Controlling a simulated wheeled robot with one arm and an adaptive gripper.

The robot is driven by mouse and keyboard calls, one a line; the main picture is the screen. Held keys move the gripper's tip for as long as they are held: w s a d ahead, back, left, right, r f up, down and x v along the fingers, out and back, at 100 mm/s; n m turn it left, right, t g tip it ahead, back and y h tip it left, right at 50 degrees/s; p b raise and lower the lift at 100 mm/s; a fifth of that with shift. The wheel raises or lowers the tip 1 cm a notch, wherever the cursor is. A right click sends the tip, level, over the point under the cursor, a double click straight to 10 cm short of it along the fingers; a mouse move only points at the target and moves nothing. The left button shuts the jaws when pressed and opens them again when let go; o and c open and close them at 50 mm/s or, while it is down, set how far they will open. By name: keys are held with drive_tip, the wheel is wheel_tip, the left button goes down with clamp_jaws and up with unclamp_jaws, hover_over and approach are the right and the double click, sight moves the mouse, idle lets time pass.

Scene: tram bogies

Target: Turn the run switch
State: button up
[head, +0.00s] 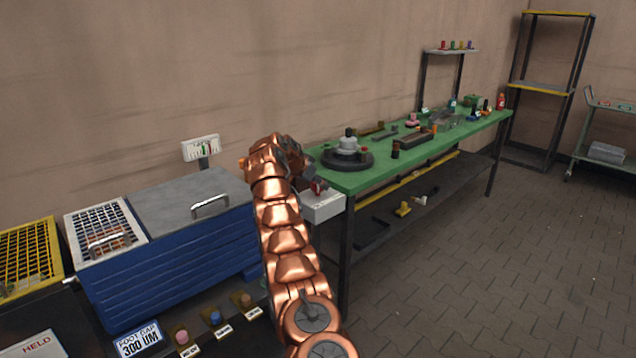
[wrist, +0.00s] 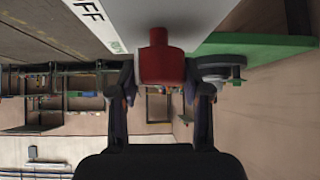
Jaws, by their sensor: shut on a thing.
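In the wrist view the run switch shows as a red knob (wrist: 160,58) on a pale panel (wrist: 125,18) marked with letters ending in "FF". My gripper (wrist: 162,80) is shut on the red knob, with one dark finger on each side of it. In the head view my gripper (head: 312,186) is at the white switch box (head: 322,207), by the near left end of the green bench. My copper arm hides part of the box, and the knob is mostly hidden there. I cannot tell the knob's angle.
The green bench (head: 385,175) carries a round dark fixture (head: 347,160) near the box and several small parts farther along. A blue cabinet (head: 170,250) with a grey lid stands left of my arm. The paved floor (head: 470,240) at right is clear.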

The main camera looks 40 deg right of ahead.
drive_tip(key=shift+f, duration=0.1)
idle(0.3)
drive_tip(key=o, duration=1.2)
drive_tip(key=shift+c, duration=0.2)
drive_tip(key=shift+a+r, duration=0.4)
drive_tip(key=shift+r, duration=0.1)
drive_tip(key=v, duration=1)
drive_tip(key=shift+a+r, duration=0.25)
drive_tip(key=shift+s, duration=0.1)
